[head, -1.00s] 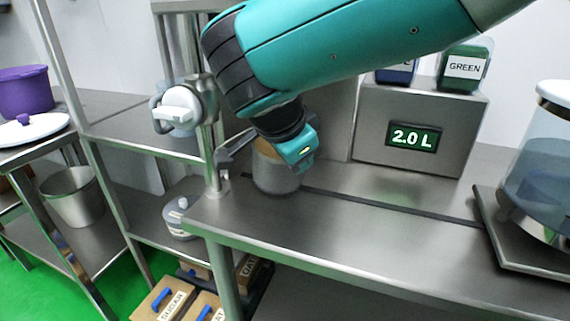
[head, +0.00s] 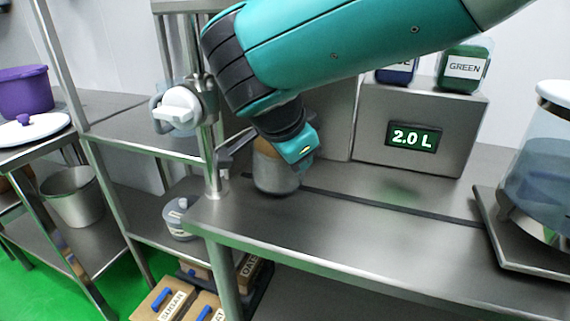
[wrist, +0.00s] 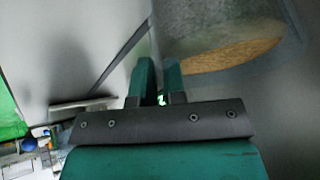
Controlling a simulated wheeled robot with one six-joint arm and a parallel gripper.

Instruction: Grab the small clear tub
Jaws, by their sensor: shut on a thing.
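The small clear tub (head: 275,177) is at the left end of the steel counter, beside the valve post. It looks like a cloudy see-through cup with tan contents near its top. My gripper (head: 287,158) reaches down over its right side and is shut on its wall. In the wrist view the two teal fingers (wrist: 160,75) are close together against the tub (wrist: 215,38), which fills the upper right with a tan band showing. The tub looks slightly tilted; whether its base touches the counter I cannot tell. My arm and gripper hide part of its top.
A valve with a white handle (head: 180,107) stands close left of the tub. A steel box with a 2.0 L display (head: 413,136) is behind, and a large clear vessel (head: 545,170) stands at the right. The counter (head: 370,230) between is clear.

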